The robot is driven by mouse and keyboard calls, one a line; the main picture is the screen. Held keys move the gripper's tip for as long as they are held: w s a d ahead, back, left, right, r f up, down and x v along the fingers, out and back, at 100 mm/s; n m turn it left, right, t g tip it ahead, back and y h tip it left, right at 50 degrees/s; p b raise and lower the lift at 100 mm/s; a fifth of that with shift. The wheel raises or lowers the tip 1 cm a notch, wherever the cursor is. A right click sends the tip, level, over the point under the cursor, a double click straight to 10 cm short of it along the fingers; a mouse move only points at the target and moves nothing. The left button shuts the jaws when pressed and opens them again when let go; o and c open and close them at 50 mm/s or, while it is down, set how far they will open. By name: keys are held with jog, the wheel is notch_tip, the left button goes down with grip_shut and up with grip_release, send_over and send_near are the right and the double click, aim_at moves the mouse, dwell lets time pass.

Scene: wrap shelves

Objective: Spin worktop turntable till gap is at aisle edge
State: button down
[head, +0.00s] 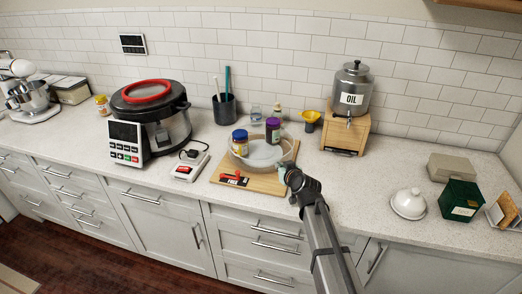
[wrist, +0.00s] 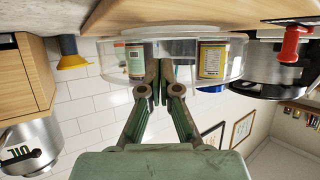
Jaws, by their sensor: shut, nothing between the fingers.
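The turntable (head: 262,163) is a clear, low-walled round tray on a wooden board (head: 222,188). A yellow jar with a blue lid (head: 240,147) stands at its left, and a purple-lidded jar (head: 273,132) at its back. A small pale green container (head: 283,171) is at the right front, partly hidden by my gripper (head: 289,180). In the upside-down wrist view, my shut, empty fingers (wrist: 160,72) are at the turntable's clear wall (wrist: 180,48), between a teal-labelled container (wrist: 137,60) and the yellow jar (wrist: 212,62). I cannot tell whether they touch the wall.
A red-handled item (head: 232,180) lies on the board's front. A scale (head: 190,167) and large cooker (head: 150,120) stand left. A yellow funnel (head: 310,118) and oil dispenser (head: 351,95) stand behind right. The counter between the board and white dome (head: 408,204) is mostly clear.

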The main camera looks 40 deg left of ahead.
aim_at(268, 166)
jog(key=shift+w+a, duration=0.1)
jog(key=shift+a, duration=0.15)
jog(key=shift+s+a, duration=0.25)
jog(key=shift+s, duration=0.7)
jog(key=shift+s+a+p, duration=0.35)
jog(key=shift+s+a, duration=0.25)
jog(key=shift+s, duration=0.05)
jog(key=shift+s+d, duration=0.1)
